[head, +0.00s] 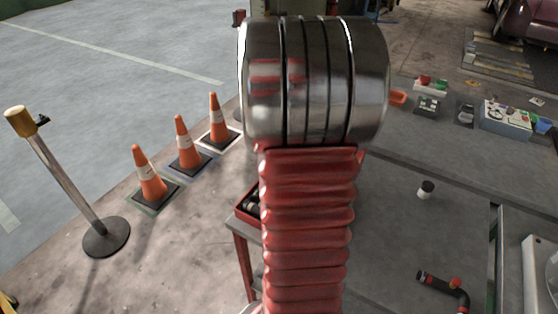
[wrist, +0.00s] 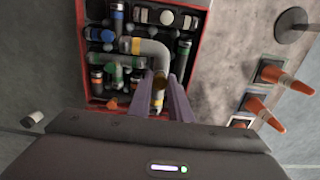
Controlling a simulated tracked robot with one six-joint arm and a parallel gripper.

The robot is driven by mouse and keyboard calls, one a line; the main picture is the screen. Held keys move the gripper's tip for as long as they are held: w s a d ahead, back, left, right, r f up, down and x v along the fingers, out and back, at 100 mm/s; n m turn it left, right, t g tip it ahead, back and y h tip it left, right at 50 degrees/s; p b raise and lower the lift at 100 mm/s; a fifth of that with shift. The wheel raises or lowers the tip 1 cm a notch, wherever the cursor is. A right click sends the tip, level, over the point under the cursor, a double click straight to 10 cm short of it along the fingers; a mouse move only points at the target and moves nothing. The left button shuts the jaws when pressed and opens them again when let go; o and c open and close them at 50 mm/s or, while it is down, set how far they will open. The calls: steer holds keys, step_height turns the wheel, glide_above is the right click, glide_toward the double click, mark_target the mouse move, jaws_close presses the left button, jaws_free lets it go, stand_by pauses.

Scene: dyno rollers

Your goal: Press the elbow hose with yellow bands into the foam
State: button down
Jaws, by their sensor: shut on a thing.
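In the wrist view my gripper (wrist: 167,78) is shut on the grey elbow hose with yellow bands (wrist: 152,47). One leg of the hose runs between the purple fingers; the other points left over the tray. A yellow band shows near its left end. The red tray (wrist: 203,25) with dark foam lies below, filled with several other hoses and fittings banded in blue, green, orange and white. I cannot tell whether the held hose touches the foam; its slot is not clearly visible. In the head view my arm hides the gripper, the hose and most of the tray (head: 243,224).
A black elbow with red bands (head: 452,290) and a small white-topped cylinder (head: 425,190) lie on the grey table right of my arm. Parts and boxes (head: 505,117) stand at the back right. Several orange cones (head: 182,145) and a post (head: 65,170) stand on the floor left.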

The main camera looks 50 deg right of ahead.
steer(key=shift+s+f, duration=0.1)
steer(key=shift+f, duration=2.65)
steer(key=shift+f, duration=1.4)
stand_by(0.7)
steer(key=c, duration=1.5)
jaws_free()
steer(key=shift+c, duration=0.2)
step_height(320, 180, up, 14)
steer(key=shift+f, duration=0.15)
